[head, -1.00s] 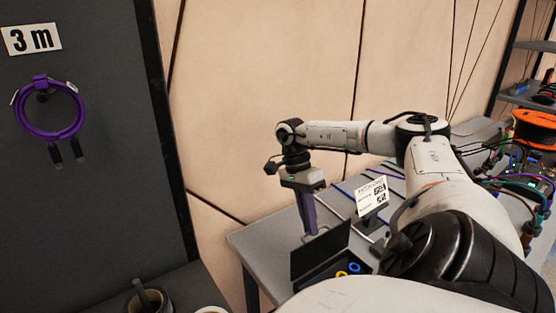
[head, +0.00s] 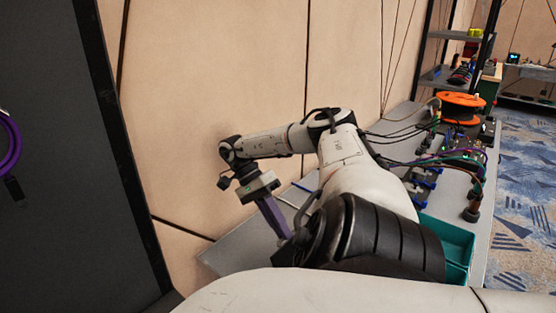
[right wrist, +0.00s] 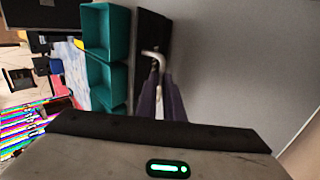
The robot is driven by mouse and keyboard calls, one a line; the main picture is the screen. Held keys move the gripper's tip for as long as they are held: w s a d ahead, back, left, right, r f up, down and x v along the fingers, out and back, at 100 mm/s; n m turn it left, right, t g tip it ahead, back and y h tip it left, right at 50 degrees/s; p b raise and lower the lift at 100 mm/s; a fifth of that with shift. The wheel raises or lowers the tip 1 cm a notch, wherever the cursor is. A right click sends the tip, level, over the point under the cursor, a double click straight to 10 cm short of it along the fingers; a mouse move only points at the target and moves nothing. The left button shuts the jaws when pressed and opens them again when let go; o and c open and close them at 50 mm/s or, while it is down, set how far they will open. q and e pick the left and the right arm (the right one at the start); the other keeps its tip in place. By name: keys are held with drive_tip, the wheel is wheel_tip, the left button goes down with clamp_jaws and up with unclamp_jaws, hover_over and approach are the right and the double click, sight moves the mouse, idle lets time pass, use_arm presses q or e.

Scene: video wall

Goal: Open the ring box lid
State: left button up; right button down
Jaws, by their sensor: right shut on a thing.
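My right gripper (head: 288,234) points down and forward at the table, with its purple fingers closed. In the right wrist view, the fingertips (right wrist: 158,78) are together at a pale bent handle-like piece (right wrist: 152,56). The piece lies over the edge of a dark panel (right wrist: 150,30), which looks like the ring box lid. I cannot tell exactly how the piece joins the panel. In the head view my right arm hides the ring box, and no rings show in either view. My left gripper is out of view.
Teal bins (right wrist: 106,35) stand beside the dark panel; they also show in the head view (head: 450,240). The grey table (head: 235,255) is bare at its near left corner. An orange spool (head: 462,103) and cabled equipment stand farther back. A dark panel (head: 60,200) stands at left.

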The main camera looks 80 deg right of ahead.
drive_tip(key=shift+a+f, duration=0.2)
drive_tip(key=shift+f, duration=0.3)
drive_tip(key=c, duration=2.2)
unclamp_jaws()
drive_tip(key=shift+s, duration=0.1)
drive_tip(key=o, duration=0.3)
drive_tip(key=shift+d, duration=0.25)
wheel_tip(320, 180, up, 10)
drive_tip(key=p, duration=0.1)
